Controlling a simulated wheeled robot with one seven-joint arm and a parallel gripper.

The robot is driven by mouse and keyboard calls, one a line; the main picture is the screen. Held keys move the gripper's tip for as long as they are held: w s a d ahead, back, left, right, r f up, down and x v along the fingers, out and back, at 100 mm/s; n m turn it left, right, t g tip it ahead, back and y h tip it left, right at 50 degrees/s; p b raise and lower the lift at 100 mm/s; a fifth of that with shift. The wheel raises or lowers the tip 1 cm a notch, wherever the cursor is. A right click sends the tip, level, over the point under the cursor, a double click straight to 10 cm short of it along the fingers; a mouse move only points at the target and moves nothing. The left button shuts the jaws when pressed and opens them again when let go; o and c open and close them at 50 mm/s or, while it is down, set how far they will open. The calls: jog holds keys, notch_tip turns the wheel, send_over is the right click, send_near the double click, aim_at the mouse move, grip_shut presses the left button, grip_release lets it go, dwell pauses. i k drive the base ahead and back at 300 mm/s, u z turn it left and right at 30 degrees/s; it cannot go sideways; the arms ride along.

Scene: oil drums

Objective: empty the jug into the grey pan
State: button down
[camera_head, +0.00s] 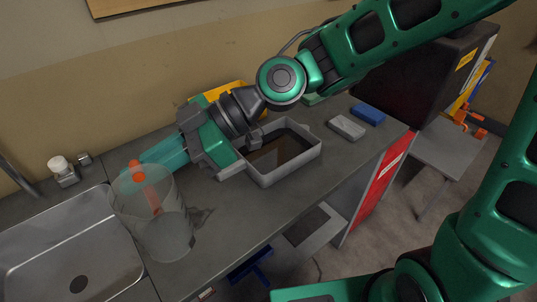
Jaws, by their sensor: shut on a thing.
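A large clear jug-like container (170,236) stands on the counter beside the sink, its round rim facing up; it looks nearly clear inside. An orange strip shows at its near upper part. A teal translucent piece (168,152) lies between this container and my gripper (208,160), partly overlapped by the container. My gripper appears shut on its right end, but the contact is hard to make out. The grey pan (304,166), an open rectangular tray, sits just right of my gripper. Dark brown contents show in its bottom. My wrist hides part of its far left side.
A steel sink (70,240) with a tap is at the left. A small white-capped bottle (60,166) stands behind it. A grey block (346,128) and a blue block (368,114) lie right of the pan. A yellow item (222,91) is behind my wrist. The counter front is mostly clear.

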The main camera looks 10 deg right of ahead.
aim_at(288, 145)
jog(key=u, duration=0.25)
jog(key=k, duration=1.25)
jog(key=z, duration=0.35)
jog(key=i, duration=1)
